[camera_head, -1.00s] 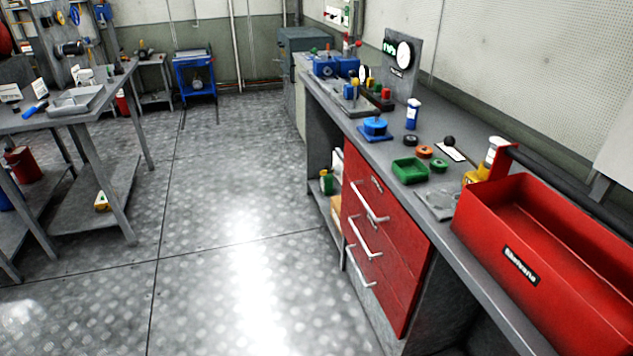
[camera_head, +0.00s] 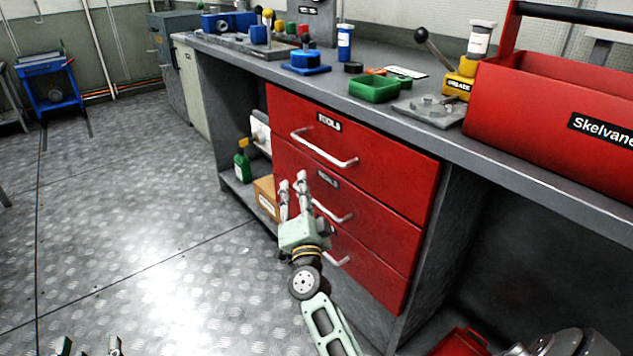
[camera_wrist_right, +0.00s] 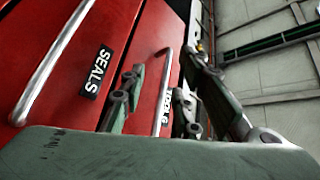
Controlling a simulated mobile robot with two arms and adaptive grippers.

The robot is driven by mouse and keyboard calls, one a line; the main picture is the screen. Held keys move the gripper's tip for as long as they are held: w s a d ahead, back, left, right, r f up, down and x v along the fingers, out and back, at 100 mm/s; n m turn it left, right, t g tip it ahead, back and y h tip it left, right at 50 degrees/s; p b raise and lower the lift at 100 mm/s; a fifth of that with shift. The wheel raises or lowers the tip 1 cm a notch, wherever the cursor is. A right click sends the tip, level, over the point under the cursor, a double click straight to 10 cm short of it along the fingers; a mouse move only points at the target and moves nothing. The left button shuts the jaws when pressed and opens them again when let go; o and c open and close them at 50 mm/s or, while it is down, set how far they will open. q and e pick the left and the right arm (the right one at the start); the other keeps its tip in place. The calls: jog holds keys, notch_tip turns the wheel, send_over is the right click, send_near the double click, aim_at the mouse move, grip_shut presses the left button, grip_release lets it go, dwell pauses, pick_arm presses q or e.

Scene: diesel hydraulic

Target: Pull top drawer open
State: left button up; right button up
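The red top drawer (camera_head: 385,168) is labelled TOOLS and sits flush in its unit under the workbench. Its light bar handle (camera_head: 322,150) runs across the front. My right gripper (camera_head: 293,182) is in front of the drawers, below and left of that handle in the head view. Its fingers are apart and empty. In the right wrist view, my right gripper (camera_wrist_right: 158,88) points toward the top drawer's handle (camera_wrist_right: 163,95), which appears between the fingers, with no clear contact. My left gripper (camera_head: 88,345) shows only its two separated fingertips at the bottom left edge.
The middle drawer handle (camera_head: 332,212) and bottom drawer handle (camera_head: 335,259) sit below. A red toolbox (camera_head: 545,115) and green tray (camera_head: 374,89) stand on the workbench (camera_head: 440,130). A cardboard box (camera_head: 266,196) is on the shelf left of the drawers. The floor at left is clear.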

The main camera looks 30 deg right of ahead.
aim_at(316, 150)
jog(key=w+d+r+m+h+b, duration=0.1)
jog(key=d+r, duration=0.1)
jog(key=w+d+r+m+h, duration=0.1)
jog(key=d+r, duration=0.1)
jog(key=w+d+r+m+h+b, duration=0.1)
jog(key=d+r+m, duration=0.1)
jog(key=d+r, duration=0.1)
jog(key=shift+w+d+b, duration=0.1)
jog(key=shift+w+b, duration=0.15)
jog(key=shift+b, duration=0.1)
jog(key=shift+w+d+r, duration=0.2)
jog(key=shift+w, duration=0.1)
pick_arm(q)
jog(key=s+r+t+h, duration=0.1)
jog(key=s+r+t, duration=0.3)
jog(key=r, duration=0.8)
jog(key=shift+s+a+t+h, duration=0.2)
jog(key=shift+s+t+h, duration=0.2)
jog(key=shift+t, duration=0.2)
pick_arm(e)
jog(key=shift+c, duration=0.4)
pick_arm(q)
jog(key=shift+f, duration=0.1)
pick_arm(e)
grip_shut()
